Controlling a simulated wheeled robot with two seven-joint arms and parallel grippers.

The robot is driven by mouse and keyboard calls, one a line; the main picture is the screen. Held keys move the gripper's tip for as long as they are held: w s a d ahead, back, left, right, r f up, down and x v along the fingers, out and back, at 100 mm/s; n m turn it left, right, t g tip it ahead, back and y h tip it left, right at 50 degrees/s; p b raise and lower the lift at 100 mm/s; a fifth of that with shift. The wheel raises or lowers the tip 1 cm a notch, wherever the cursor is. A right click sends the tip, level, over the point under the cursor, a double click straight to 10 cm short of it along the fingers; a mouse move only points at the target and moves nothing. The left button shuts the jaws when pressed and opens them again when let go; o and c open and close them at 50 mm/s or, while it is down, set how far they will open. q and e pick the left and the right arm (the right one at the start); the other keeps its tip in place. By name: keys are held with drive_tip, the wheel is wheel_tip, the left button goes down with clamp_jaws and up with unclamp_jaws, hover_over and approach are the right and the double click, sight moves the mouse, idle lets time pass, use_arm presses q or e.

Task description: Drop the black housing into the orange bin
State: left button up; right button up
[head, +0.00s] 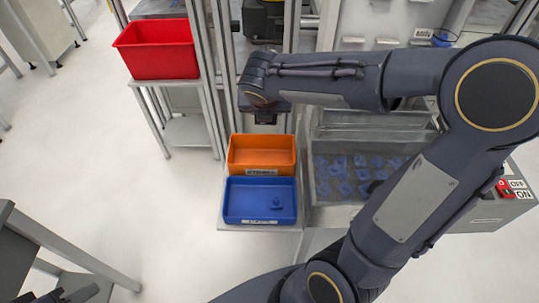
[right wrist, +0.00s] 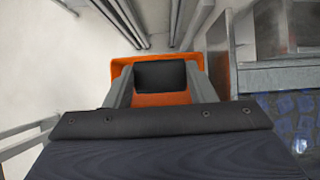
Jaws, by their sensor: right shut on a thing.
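My right gripper (head: 265,112) hangs above and just behind the orange bin (head: 262,153) in the head view. In the right wrist view its two grey fingers (right wrist: 160,88) are shut on the black housing (right wrist: 160,74), a dark, block-like part. The orange bin (right wrist: 160,99) shows behind and below the housing, its floor partly hidden by it. In the head view the housing is small and dark beneath the gripper. A dark part at the bottom left edge (head: 75,295) may belong to my left gripper; its fingers cannot be made out.
A blue bin (head: 260,218) with a small blue part in it stands in front of the orange bin. A red bin (head: 158,50) sits on a stand at the back left. A metal-walled machine tray with several blue parts (head: 350,175) is right of the bins.

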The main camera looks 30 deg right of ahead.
sight(266, 125)
drive_tip(key=shift+f+b, duration=2.85)
drive_tip(key=shift+f, duration=0.1)
drive_tip(key=shift+r, duration=0.1)
drive_tip(key=o, duration=1)
drive_tip(key=p+v, duration=0.1)
drive_tip(key=v, duration=0.6)
drive_tip(key=shift+s+a+r, duration=0.15)
drive_tip(key=shift+s+r, duration=0.1)
drive_tip(key=shift+r, duration=0.05)
drive_tip(key=shift+p, duration=0.3)
